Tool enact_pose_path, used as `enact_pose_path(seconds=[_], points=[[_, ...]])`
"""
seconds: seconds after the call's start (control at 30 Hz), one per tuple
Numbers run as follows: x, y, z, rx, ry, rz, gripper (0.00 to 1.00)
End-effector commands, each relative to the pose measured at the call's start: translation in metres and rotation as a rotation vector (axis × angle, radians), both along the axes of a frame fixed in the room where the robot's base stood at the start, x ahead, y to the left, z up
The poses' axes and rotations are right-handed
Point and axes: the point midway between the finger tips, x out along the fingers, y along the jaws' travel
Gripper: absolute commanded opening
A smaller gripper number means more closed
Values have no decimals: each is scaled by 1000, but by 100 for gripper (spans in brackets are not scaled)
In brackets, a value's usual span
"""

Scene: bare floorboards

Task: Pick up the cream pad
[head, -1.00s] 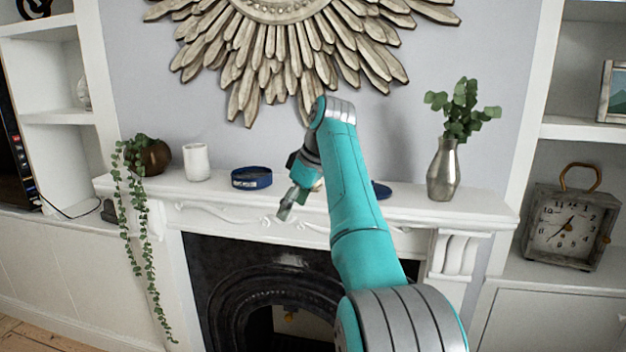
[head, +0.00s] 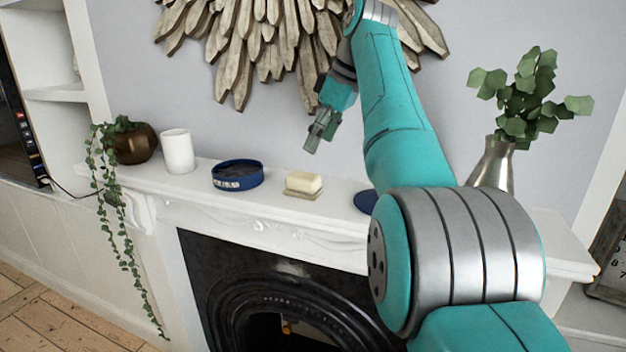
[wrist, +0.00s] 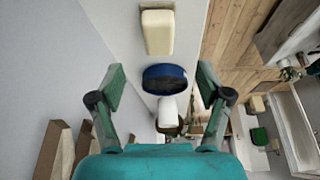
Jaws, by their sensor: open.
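The cream pad (head: 304,182) is a small pale block on a thin beige base. It lies on the white mantel shelf, right of the blue tin. In the wrist view the cream pad (wrist: 157,33) shows at the top, beyond the fingertips. My gripper (head: 314,144) is above the shelf, a little above and behind or over the pad; the exact depth is hard to tell. In the wrist view my gripper (wrist: 161,84) has its two fingers wide apart with nothing between them.
A blue open tin (head: 238,176), a white cup (head: 177,151) and a brown pot with a trailing plant (head: 136,145) stand to the left on the mantel (head: 330,222). A blue lid (head: 365,202) lies to the right, partly behind my arm. A silver vase (head: 492,165) stands farther right.

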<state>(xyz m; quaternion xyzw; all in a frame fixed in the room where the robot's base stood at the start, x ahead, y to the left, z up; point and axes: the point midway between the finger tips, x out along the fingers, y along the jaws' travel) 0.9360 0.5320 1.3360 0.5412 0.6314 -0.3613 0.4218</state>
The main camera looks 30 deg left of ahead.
Motion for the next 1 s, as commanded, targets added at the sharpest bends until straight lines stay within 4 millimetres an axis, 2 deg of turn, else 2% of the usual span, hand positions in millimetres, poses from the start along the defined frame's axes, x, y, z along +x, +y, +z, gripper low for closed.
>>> enact_pose_path(seconds=[0.3, 0.57, 0.9, 1.0], points=[[-2, 17, -41, -1, 2, 1, 77], [-3, 22, -53, 0, 1, 0, 77], [-4, 41, -92, 0, 2, 0, 77], [-4, 42, -95, 1, 0, 0, 77]])
